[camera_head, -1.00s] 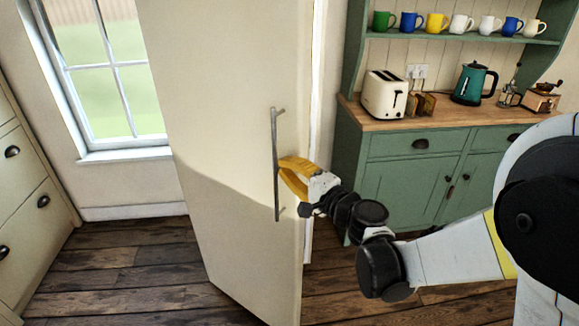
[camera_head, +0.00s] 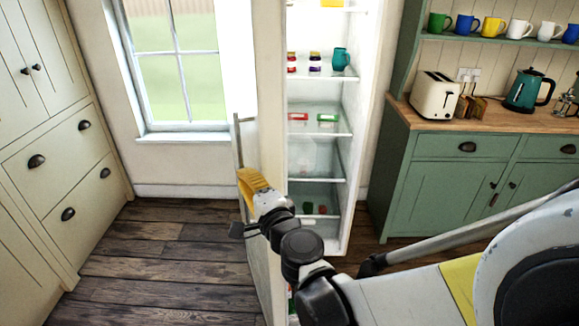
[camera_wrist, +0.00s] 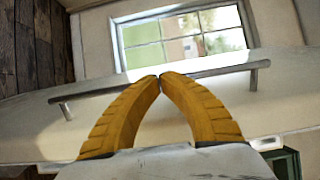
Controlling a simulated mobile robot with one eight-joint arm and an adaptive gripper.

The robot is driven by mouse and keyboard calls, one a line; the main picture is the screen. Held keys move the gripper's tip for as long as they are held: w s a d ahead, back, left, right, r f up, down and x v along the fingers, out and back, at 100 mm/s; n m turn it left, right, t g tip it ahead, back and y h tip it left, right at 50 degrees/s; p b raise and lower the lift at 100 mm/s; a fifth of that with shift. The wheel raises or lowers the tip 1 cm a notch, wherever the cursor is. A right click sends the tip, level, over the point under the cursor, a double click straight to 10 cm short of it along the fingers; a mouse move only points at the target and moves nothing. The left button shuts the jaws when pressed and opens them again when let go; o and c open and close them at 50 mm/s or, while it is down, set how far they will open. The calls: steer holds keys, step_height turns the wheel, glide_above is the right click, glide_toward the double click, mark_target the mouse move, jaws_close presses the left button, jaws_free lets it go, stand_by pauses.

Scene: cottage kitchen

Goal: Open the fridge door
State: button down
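The fridge door (camera_head: 268,130) stands swung wide, seen nearly edge-on in the head view, and the fridge interior (camera_head: 318,150) is exposed to its right. The long metal handle (camera_head: 238,150) is on the door's left face; it also crosses the wrist view (camera_wrist: 90,93). My gripper (camera_head: 243,178) has yellow fingers that reach around the door edge to the handle. In the wrist view the fingertips (camera_wrist: 160,80) meet at the bar and hide its middle, so they appear shut on it.
A green cabinet (camera_head: 440,185) with toaster (camera_head: 436,95) and kettle (camera_head: 526,90) stands right. Cream drawers (camera_head: 60,160) stand left. Wooden floor (camera_head: 165,245) between drawers and door is clear.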

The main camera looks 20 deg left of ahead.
steer(key=s+a+m+t+h, duration=0.1)
steer(key=s+a, duration=0.5)
steer(key=a, duration=0.5)
steer(key=shift+s+a+t, duration=0.2)
steer(key=shift+a+t, duration=0.05)
steer(key=shift+t, duration=0.05)
